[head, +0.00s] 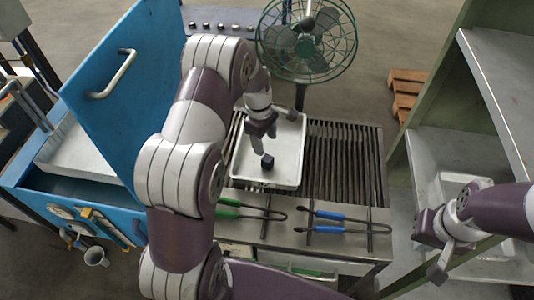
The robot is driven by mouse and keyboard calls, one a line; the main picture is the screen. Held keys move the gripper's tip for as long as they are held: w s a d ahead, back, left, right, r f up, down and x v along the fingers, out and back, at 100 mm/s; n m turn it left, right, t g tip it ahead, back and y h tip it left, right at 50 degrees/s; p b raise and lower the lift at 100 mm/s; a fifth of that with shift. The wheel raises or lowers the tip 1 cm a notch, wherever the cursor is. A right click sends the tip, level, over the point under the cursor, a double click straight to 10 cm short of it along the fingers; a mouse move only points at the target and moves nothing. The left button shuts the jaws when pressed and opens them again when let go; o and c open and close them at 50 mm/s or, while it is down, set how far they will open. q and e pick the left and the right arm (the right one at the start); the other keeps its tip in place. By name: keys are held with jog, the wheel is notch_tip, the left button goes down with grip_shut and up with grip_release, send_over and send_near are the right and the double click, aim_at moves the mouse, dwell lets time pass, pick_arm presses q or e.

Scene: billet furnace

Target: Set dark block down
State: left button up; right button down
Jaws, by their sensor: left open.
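A small dark block (267,161) is in the white tray (286,179), near its front edge, and appears to rest on the tray floor. My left gripper (262,143) is above the tray, just behind and over the block. Its jaws are open, and the block shows below the fingertips. Whether a fingertip touches the block is hard to tell. My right gripper (432,252) is at the lower right by the green shelf rack, with its fingers apart and nothing seen between them.
The tray sits on a slatted table (345,165). Green-handled tongs (243,204) and blue-handled tongs (341,217) lie along its front. A green fan (306,40) stands behind. A blue furnace with raised door (118,100) is left; a shelf rack (440,150) is right.

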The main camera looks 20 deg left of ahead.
pick_arm(q)
jog(key=s+d+r+m, duration=0.3)
jog(key=s+r+m, duration=0.2)
jog(key=s+m, duration=0.3)
jog(key=s+d+r+m+t+y, duration=0.1)
jog(key=s+d+r+m, duration=0.2)
jog(key=s+r+m, duration=0.2)
jog(key=s+m, duration=0.3)
jog(key=s, duration=0.3)
jog(key=shift+s+m+t, duration=0.15)
jog(key=shift+m+t, duration=0.15)
jog(key=shift+m, duration=0.1)
jog(key=shift+r, duration=0.1)
